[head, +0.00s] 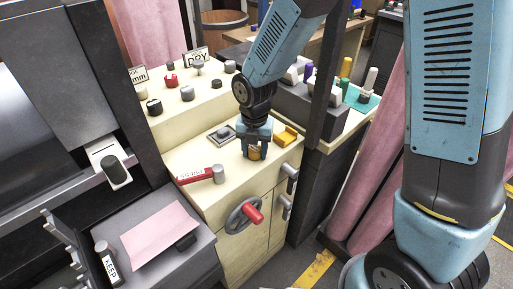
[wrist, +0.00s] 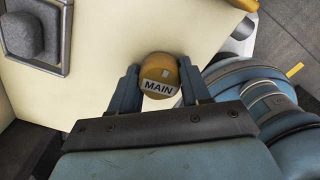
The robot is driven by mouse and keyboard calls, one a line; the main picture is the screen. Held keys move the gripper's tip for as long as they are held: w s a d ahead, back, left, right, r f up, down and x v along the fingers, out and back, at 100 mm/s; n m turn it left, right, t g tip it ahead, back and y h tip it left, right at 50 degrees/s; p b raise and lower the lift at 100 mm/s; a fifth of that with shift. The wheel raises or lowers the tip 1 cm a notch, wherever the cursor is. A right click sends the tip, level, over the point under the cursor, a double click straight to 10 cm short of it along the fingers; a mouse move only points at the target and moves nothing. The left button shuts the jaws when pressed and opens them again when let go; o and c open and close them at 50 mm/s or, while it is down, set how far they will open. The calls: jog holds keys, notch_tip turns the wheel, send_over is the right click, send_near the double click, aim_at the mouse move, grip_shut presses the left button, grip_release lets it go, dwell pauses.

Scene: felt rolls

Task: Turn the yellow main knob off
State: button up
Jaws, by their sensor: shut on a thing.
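The yellow main knob (wrist: 160,71) is round, with a white label reading MAIN, on the cream top of the cabinet (head: 180,158). In the wrist view it sits between the two fingers of my gripper (wrist: 160,86), which is shut on it. The label reads nearly level in the wrist view, tilted slightly.
A grey square-plated knob (head: 223,132) lies left of my gripper, a yellow block-like part (head: 286,136) right. A handwheel with a red grip (head: 254,214) is on the front face. Several small knobs stand on the raised panel behind.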

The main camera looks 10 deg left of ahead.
jog(key=shift+c, duration=1)
jog(key=n, duration=0.8)
jog(key=shift+w, duration=0.1)
jog(key=shift+n, duration=0.5)
jog(key=n, duration=0.3)
jog(key=shift+d+f+n, duration=0.1)
jog(key=shift+n, duration=2.3)
jog(key=o, duration=1.1)
